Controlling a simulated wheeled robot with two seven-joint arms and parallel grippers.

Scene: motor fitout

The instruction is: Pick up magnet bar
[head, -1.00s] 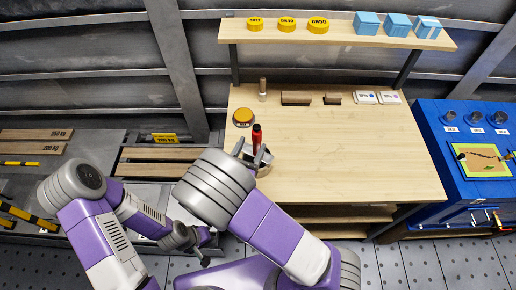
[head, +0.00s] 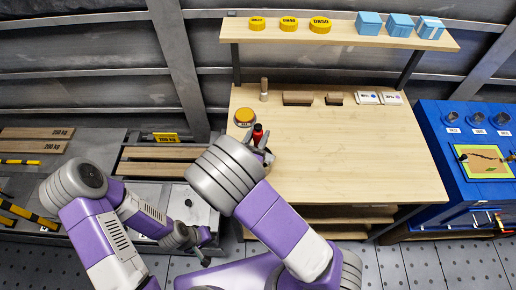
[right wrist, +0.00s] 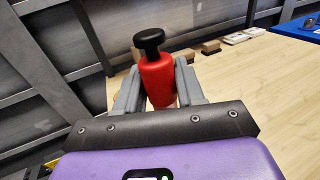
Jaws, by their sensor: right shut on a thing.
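The magnet bar, a red cylinder with a black knob on top, stands roughly upright at the near left of the wooden bench (head: 350,170). I see its top in the head view (head: 258,131) and its upper part in the right wrist view (right wrist: 157,78). My right gripper (right wrist: 161,88) is shut on it, with one grey finger on each side. In the head view my arm hides the lower part, so I cannot tell whether it touches the bench. My left gripper (head: 203,238) hangs low at the left, apart from the bench; its jaws are too small to read.
A yellow round button (head: 244,117) is just behind the bar. A small upright cylinder (head: 264,90), brown blocks (head: 298,98) and white cards (head: 367,98) line the bench's back. A shelf (head: 345,38) overhangs it. A blue cabinet (head: 445,150) stands right. The bench's middle is clear.

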